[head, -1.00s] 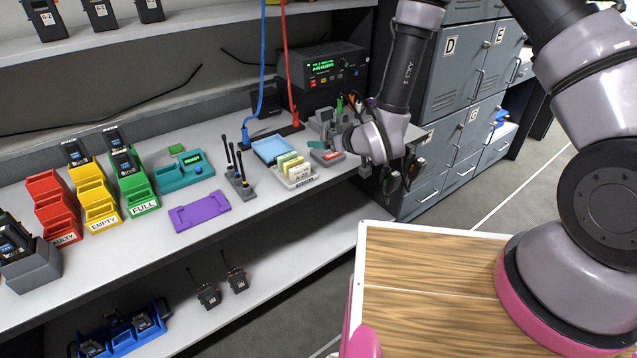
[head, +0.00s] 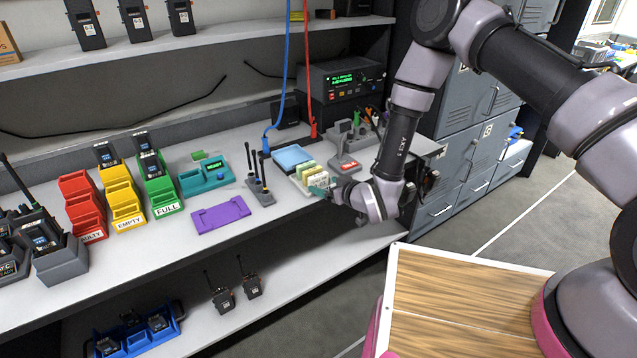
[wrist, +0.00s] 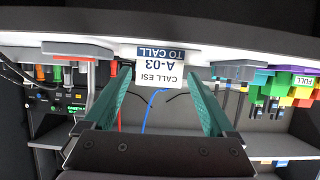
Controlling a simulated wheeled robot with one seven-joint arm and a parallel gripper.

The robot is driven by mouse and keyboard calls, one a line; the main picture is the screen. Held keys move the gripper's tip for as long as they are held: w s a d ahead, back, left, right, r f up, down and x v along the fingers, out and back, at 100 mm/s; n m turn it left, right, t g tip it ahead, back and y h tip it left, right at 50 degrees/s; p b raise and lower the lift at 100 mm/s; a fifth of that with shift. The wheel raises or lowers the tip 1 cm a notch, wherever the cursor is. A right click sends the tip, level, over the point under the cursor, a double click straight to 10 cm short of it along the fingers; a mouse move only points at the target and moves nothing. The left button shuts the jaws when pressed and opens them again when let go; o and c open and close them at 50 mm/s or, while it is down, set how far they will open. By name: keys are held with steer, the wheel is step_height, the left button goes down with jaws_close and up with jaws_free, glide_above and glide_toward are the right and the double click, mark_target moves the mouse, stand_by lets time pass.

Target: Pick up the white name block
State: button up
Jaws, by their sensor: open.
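A tray (head: 290,183) holds several upright name blocks, white and pale yellow, on the bench.
A light blue pad (head: 291,157) lies behind the blocks. An antenna stand (head: 260,190) and purple plate (head: 221,214) are left of the tray. A grey holder with a red label (head: 348,163) stands behind my gripper. The shelf (head: 240,45) overhangs the bench.

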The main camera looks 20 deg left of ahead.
mark_target(320, 182)
steer(key=x, duration=0.3)
steer(key=shift+w+a, duration=0.15)
steer(key=shift+c, duration=0.3)
steer(key=c, duration=0.9)
steer(key=shift+c, duration=0.2)
